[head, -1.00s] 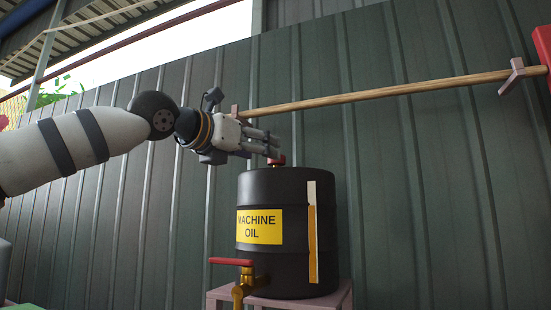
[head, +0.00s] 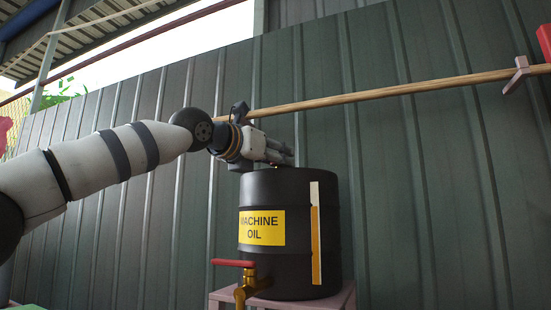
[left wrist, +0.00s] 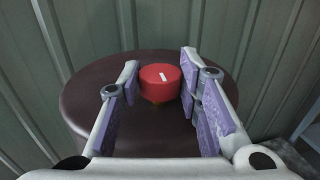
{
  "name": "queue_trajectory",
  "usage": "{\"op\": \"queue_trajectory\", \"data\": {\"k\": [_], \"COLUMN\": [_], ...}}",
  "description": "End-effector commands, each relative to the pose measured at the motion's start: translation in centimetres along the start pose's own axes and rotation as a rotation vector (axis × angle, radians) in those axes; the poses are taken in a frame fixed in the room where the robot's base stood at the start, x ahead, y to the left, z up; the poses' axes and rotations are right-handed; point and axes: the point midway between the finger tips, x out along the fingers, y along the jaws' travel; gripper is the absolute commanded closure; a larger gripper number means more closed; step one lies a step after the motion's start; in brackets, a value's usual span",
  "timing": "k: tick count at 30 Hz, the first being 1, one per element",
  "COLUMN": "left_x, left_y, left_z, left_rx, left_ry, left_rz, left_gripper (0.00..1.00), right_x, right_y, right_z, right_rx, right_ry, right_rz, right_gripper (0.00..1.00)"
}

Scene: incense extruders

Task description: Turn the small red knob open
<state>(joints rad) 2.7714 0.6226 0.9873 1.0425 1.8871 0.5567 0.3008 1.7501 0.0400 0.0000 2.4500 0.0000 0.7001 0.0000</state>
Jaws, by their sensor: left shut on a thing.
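The small red knob (left wrist: 161,82), with a white mark on its top, sits on the top of the black drum (head: 285,272) labelled "MACHINE OIL". In the left wrist view the drum top (left wrist: 85,95) looks dark brown. My left gripper (head: 287,157) is over the drum top, its fingers hiding the knob in the head view. In the left wrist view its two purple-padded fingers stand on either side of the knob, and it is shut on the knob. My right gripper is not in view.
A brass tap (head: 245,288) with a long red lever (head: 233,263) is low on the drum's front. The drum stands on a pinkish stand (head: 347,294). A wooden pole (head: 400,91) runs along the corrugated wall (head: 440,180) behind the drum.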

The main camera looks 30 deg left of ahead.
Motion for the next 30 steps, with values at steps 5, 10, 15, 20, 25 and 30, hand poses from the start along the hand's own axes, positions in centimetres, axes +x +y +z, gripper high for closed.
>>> {"op": "queue_trajectory", "data": {"k": [5,10,15,20,25,30], "left_x": [-0.01,0.00,0.09,0.20,0.32,0.52], "left_y": [-0.16,-0.40,-0.62,-0.78,-0.87,-0.98], "left_z": [0.00,0.03,0.00,-0.03,-0.05,-0.22], "left_rx": [0.005,0.009,0.011,0.008,0.004,0.001], "left_ry": [0.001,0.000,0.000,0.000,-0.001,0.001], "left_rz": [0.042,0.142,0.291,0.443,0.597,0.728], "left_gripper": [0.96,0.96,0.96,0.96,0.96,0.96], "right_x": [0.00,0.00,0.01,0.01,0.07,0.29], "right_y": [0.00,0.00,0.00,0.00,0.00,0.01], "right_z": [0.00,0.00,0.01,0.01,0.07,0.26], "right_rx": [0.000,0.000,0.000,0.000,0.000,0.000], "right_ry": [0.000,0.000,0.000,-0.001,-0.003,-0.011], "right_rz": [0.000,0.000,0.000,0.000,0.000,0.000], "right_gripper": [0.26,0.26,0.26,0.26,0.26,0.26]}}
